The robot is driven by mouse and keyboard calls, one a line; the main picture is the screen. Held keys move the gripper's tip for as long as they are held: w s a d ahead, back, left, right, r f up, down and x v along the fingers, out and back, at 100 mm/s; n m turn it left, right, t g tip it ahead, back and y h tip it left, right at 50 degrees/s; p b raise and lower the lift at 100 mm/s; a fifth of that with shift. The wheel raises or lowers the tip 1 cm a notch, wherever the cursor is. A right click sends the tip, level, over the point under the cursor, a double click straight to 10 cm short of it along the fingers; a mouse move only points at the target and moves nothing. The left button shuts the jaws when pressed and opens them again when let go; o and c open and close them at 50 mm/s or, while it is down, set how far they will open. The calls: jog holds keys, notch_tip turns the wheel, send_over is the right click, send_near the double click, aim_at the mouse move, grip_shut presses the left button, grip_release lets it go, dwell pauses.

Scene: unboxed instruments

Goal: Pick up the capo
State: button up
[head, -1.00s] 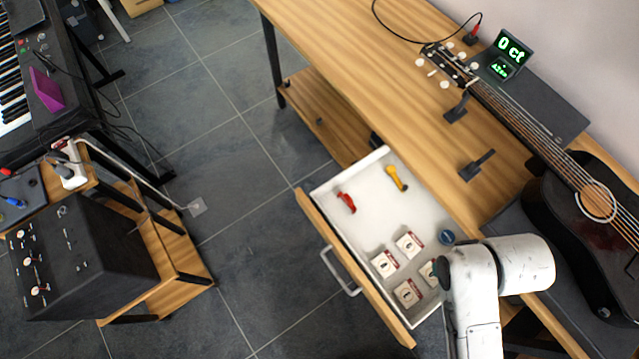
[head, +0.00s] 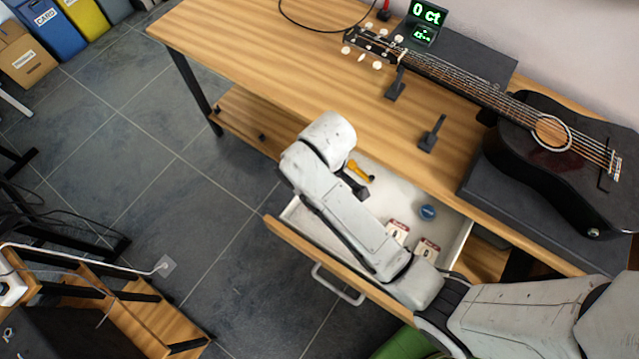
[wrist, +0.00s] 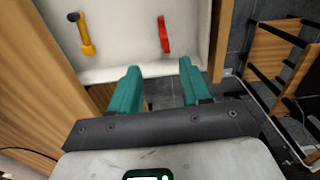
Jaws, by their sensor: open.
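A red clamp-like piece (wrist: 163,35), which looks like the capo, lies in the open white drawer (head: 458,240). In the head view my arm hides it. A yellow tool with a dark end (wrist: 83,34) lies to its left in the wrist view; it also shows in the head view (head: 361,172). My gripper (wrist: 158,76) has two teal fingers, spread apart with nothing between them. In the wrist view they are over the drawer's edge, with the red piece beyond the fingertips, near the right finger's side. Nothing is touched.
Small white packets (head: 397,233) and a blue round tin (head: 428,212) lie in the drawer's near part. The wooden table (head: 300,70) above carries a black guitar (head: 545,130) and dark stands (head: 432,135). Low drawer walls surround the pieces.

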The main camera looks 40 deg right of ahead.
jog(key=f+b, duration=0.1)
jog(key=f, duration=0.1)
jog(key=f+b, duration=0.1)
jog(key=f, duration=0.2)
jog(key=f+b, duration=0.1)
jog(key=f, duration=0.2)
jog(key=shift+w+a+f, duration=0.25)
jog(key=shift+w, duration=0.15)
jog(key=shift+a+f, duration=0.15)
jog(key=shift+f, duration=1.4)
jog(key=shift+a+f, duration=0.1)
jog(key=shift+f, duration=1.45)
jog(key=shift+c, duration=0.4)
grip_shut()
